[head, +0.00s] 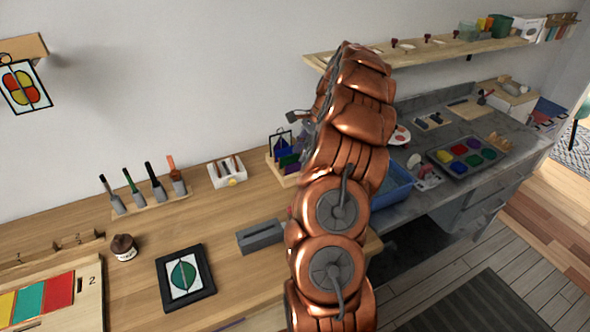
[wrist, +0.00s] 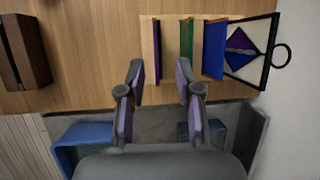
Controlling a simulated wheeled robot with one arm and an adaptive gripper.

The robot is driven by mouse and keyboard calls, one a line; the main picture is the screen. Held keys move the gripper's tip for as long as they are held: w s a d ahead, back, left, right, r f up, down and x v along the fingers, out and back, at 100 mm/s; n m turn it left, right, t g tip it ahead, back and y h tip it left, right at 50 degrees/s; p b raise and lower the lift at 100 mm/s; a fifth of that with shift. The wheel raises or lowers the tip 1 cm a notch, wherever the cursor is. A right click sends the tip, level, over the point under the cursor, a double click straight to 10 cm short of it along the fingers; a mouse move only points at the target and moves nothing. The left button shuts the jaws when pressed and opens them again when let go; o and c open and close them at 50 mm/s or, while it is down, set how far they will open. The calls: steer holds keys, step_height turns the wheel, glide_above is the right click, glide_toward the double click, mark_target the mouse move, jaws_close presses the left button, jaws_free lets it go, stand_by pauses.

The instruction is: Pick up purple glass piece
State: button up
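In the wrist view, a thin dark reddish-purple piece (wrist: 157,48) stands on edge in a wooden rack (wrist: 172,62), at its left end. My gripper (wrist: 160,72) is open and empty. In the picture its fingertips lie on either side of the reddish-purple piece's lower end; I cannot tell the depth gap. My arm hides most of the gripper in the head view.
A framed purple-and-blue diamond panel (wrist: 245,50) stands right of the panes. A dark wooden block (wrist: 24,50) lies at the left. A blue bin (head: 394,186) is beside the bench. A white box (head: 227,172) and a grey block (head: 260,237) sit on the bench.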

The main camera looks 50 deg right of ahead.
mark_target(296, 164)
steer(key=shift+p+x, duration=0.65)
steer(key=shift+x, duration=0.2)
steer(key=shift+p+x, duration=0.65)
steer(key=shift+x, duration=1.2)
steer(key=shift+s+a, duration=0.15)
jaws_close()
